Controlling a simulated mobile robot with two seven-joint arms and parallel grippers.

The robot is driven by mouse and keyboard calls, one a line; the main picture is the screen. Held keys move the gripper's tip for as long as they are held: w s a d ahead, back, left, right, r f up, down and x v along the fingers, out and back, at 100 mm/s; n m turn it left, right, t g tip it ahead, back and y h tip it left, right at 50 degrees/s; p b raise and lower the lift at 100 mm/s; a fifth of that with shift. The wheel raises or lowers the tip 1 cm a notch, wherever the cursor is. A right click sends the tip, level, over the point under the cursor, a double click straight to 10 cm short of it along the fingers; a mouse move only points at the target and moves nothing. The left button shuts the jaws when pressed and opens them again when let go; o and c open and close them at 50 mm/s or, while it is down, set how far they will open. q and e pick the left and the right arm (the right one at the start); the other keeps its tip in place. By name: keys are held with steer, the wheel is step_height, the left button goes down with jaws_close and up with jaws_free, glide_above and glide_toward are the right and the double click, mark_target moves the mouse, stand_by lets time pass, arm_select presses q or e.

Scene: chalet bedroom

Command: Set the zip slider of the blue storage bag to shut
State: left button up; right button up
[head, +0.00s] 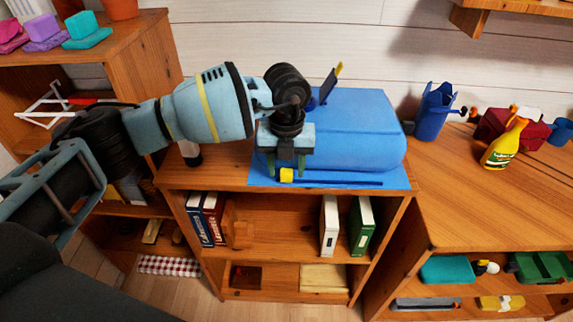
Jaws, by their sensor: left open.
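The blue storage bag (350,130) lies on top of the wooden shelf unit, with a flat blue flap along its front. A dark zip line (345,183) runs along this flap. The yellow zip slider (287,175) is near the left end of the visible line. My left gripper (287,168) points down over the front left of the bag, its green fingers apart. The slider shows between and just below the fingertips; I cannot tell whether they touch it. The gripper and wrist hide the bag's left part. My right gripper is not in view.
A dark blue item with a yellow tip (331,84) stands behind the bag. To the right are a blue container (434,112), a red box (494,124) and a yellow spray bottle (505,142). Books (361,226) stand on the shelf below.

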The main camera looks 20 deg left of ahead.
arm_select(q)
steer(key=shift+c, duration=0.2)
jaws_close()
